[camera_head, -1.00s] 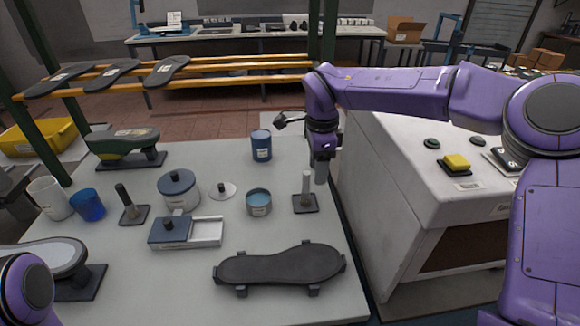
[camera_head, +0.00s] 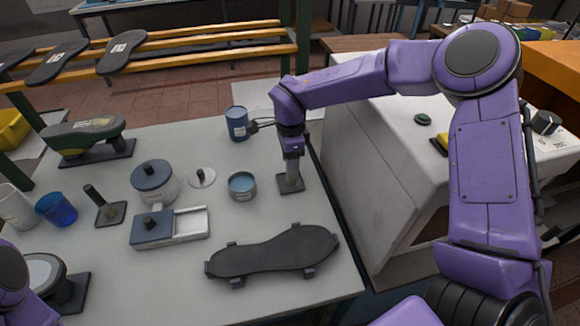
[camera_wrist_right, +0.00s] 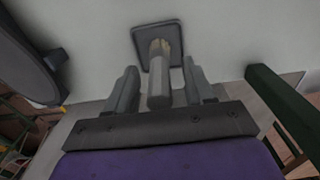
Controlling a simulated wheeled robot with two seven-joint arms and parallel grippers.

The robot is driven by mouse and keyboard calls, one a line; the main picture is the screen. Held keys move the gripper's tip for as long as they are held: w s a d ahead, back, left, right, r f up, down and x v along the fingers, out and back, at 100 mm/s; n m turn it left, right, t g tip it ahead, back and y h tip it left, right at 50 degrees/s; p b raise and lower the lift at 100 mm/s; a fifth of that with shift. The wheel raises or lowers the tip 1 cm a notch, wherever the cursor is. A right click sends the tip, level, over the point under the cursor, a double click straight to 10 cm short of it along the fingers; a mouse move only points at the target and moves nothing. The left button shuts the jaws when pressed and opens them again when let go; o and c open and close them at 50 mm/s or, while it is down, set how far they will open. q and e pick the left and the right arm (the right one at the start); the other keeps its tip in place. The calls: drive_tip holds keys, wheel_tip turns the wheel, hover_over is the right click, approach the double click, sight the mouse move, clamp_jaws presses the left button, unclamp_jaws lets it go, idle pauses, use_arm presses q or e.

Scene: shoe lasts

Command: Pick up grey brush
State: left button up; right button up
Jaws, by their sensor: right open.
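The grey brush (camera_head: 291,184) stands upright on a small dark square base (camera_head: 283,191) near the right edge of the white table. My right gripper (camera_head: 291,166) is above it, pointing down, and hides its upper part. In the right wrist view the brush (camera_wrist_right: 158,90) shows a grey handle and pale bristles towards the square base (camera_wrist_right: 143,36). Its handle lies between the two open fingers of my right gripper (camera_wrist_right: 160,88), with a gap visible on each side. My left gripper is not in view; only part of my left arm shows at the lower left.
A blue can (camera_head: 237,124) stands close behind my right wrist, and an open blue tin (camera_head: 242,186) stands left of the brush. A dark sole-shaped stand (camera_head: 272,253) lies in front. A white machine cabinet (camera_head: 365,190) is close on the right.

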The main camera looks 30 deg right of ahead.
drive_tip(key=shift+f, duration=0.2)
clamp_jaws()
